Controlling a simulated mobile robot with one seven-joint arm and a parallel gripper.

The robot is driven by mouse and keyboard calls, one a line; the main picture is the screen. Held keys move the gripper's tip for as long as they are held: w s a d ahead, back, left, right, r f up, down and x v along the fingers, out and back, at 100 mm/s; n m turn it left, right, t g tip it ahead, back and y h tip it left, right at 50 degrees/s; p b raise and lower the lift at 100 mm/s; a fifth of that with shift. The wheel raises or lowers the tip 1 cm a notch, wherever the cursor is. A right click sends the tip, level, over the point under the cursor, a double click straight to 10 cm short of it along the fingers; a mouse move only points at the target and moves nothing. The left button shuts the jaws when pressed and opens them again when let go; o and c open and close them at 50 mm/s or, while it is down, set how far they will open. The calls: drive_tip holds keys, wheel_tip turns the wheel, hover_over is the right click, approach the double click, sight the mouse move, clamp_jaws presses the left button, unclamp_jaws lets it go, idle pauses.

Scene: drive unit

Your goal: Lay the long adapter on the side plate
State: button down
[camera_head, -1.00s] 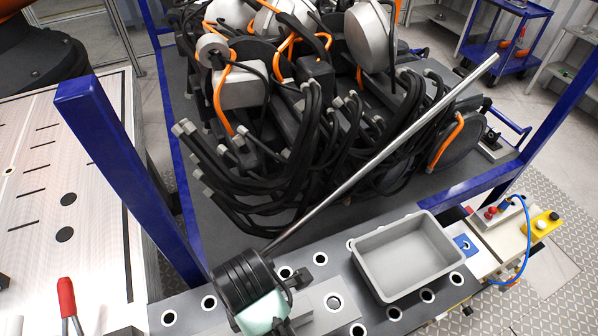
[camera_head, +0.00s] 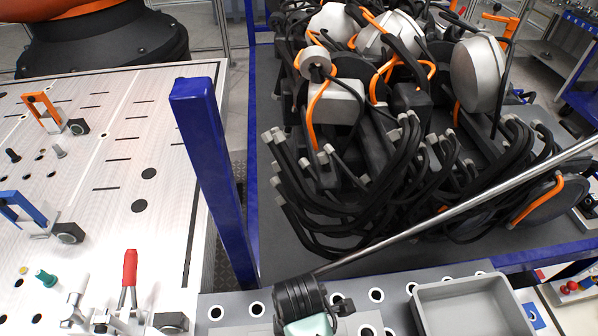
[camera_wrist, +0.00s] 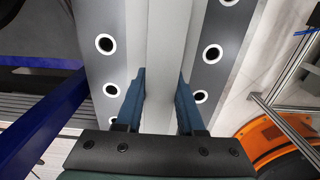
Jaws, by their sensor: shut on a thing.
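In the head view my dark wrist hides the fingers. The side plate (camera_head: 236,326) is a grey plate with white-ringed holes, below my gripper; contact cannot be told.
A grey bin (camera_head: 418,312) stands on the plate at right. The drive unit (camera_head: 350,150) with black cables fills the middle. A blue post (camera_head: 215,165) rises left of it. A red-handled tool (camera_head: 129,268) and clamps are on the perforated table at left.

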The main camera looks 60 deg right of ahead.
drive_tip(key=shift+w+d+f+p, duration=0.1)
drive_tip(key=shift+f+p, duration=0.4)
drive_tip(key=shift+f, duration=1.6)
drive_tip(key=shift+f, duration=0.1)
drive_tip(key=c, duration=0.5)
unclamp_jaws()
drive_tip(key=shift+f, duration=0.1)
wheel_tip(320, 180, up, 11)
drive_tip(key=shift+r+b, duration=0.2)
drive_tip(key=shift+b, duration=0.3)
drive_tip(key=shift+r+p, duration=0.45)
drive_tip(key=shift+p, duration=0.05)
